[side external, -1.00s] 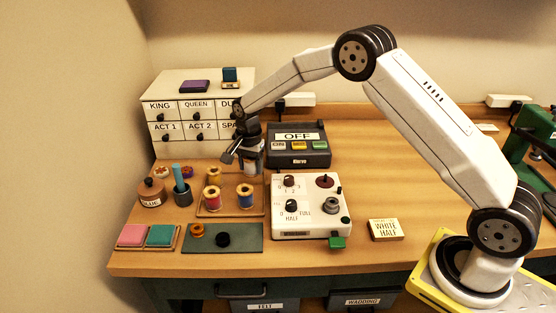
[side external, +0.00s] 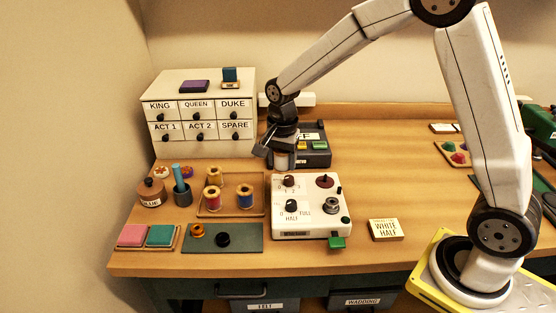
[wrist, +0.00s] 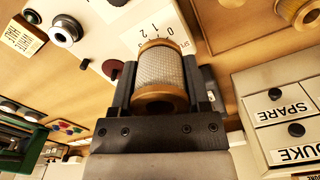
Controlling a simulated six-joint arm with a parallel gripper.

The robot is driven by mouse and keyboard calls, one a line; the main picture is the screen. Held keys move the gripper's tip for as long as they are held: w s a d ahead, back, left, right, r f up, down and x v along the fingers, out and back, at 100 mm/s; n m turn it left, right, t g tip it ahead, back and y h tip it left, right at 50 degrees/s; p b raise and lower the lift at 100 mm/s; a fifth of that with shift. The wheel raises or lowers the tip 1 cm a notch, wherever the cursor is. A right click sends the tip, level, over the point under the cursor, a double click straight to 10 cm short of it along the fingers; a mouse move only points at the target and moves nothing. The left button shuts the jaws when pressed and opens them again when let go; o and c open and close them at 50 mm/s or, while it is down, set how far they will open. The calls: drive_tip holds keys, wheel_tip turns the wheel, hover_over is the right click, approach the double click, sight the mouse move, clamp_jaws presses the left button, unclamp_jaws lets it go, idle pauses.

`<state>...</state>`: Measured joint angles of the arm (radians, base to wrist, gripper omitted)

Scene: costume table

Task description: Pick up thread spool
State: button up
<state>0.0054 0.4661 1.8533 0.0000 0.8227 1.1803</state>
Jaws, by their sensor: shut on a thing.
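My gripper (wrist: 158,72) is shut on a thread spool (wrist: 159,78) with pale grey thread and tan wooden ends, seen in the wrist view. In the side view, my gripper (side external: 283,160) hangs over the table, in front of the dark switch box and behind the white machine. Other spools stand in a wooden tray (side external: 230,211) to its left: a red one (side external: 212,194), a blue one (side external: 244,197) and one behind them (side external: 213,174). The held spool is clear of the tray.
The white machine (side external: 311,222) has knobs and a green tab. The dark switch box (side external: 317,154) is partly hidden by my gripper. Labelled drawers (side external: 204,144) stand at the back left. A WHITE HALF box (side external: 385,230) lies at the right; the table around it is clear.

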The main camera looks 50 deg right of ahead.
drive_tip(key=shift+s+r, duration=0.2)
drive_tip(key=shift+s, duration=0.35)
drive_tip(key=shift+d, duration=0.1)
idle(0.8)
drive_tip(key=s+d, duration=0.1)
drive_tip(key=d, duration=0.2)
drive_tip(key=s+d, duration=0.2)
drive_tip(key=d, duration=0.2)
drive_tip(key=s+d+f, duration=0.1)
drive_tip(key=d, duration=0.2)
drive_tip(key=shift+s+d, duration=0.4)
drive_tip(key=shift+f, duration=0.15)
drive_tip(key=shift+f, duration=2.75)
drive_tip(key=shift+f, duration=0.6)
